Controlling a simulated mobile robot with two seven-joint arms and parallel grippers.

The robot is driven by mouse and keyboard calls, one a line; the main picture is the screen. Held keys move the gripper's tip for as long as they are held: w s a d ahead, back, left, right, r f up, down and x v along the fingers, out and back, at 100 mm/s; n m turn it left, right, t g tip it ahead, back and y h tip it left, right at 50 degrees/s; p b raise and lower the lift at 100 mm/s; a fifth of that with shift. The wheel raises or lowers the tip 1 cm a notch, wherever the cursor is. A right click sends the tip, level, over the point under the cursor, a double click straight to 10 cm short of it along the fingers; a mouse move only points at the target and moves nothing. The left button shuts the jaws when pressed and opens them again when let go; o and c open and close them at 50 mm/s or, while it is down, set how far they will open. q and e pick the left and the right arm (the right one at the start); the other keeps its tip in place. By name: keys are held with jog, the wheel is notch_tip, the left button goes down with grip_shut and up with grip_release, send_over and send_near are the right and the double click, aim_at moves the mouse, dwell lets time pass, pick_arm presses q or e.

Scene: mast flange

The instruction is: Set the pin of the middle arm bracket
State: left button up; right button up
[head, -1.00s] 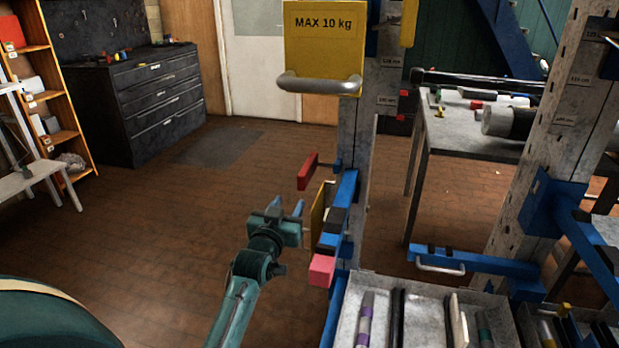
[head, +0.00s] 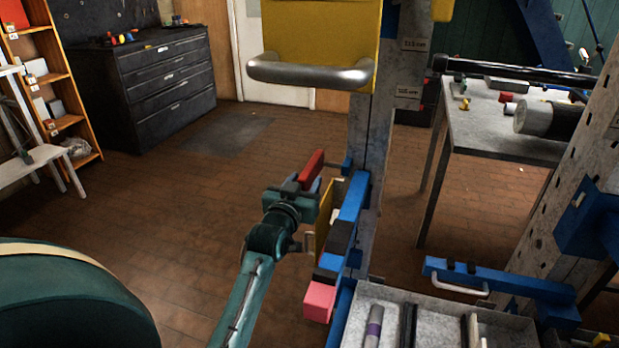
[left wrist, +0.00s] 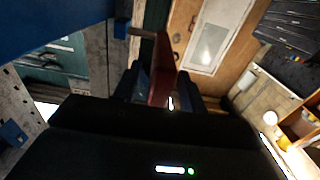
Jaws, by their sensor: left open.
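The blue arm bracket (head: 352,198) is on the near grey mast (head: 372,140), with a yellow plate (head: 329,207) on its left side and a pink block (head: 320,300) at its near end. A red bar (head: 312,166) sticks out toward the left by the bracket's far end. I cannot tell which part is the pin. My left gripper (head: 307,188) is at the red bar. In the left wrist view the red bar (left wrist: 162,72) stands between the open fingers of the left gripper (left wrist: 165,88). Contact cannot be told. My right gripper is not in view.
A yellow load plate with a grey tube handle (head: 310,72) hangs above the left gripper. A grey tray (head: 435,320) with rods lies at bottom centre. Another blue arm (head: 500,284) is at the right, before a workbench (head: 490,135).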

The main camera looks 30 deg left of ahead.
pick_arm(q)
jog(key=shift+w, duration=0.15)
jog(key=shift+c, duration=0.5)
grip_shut()
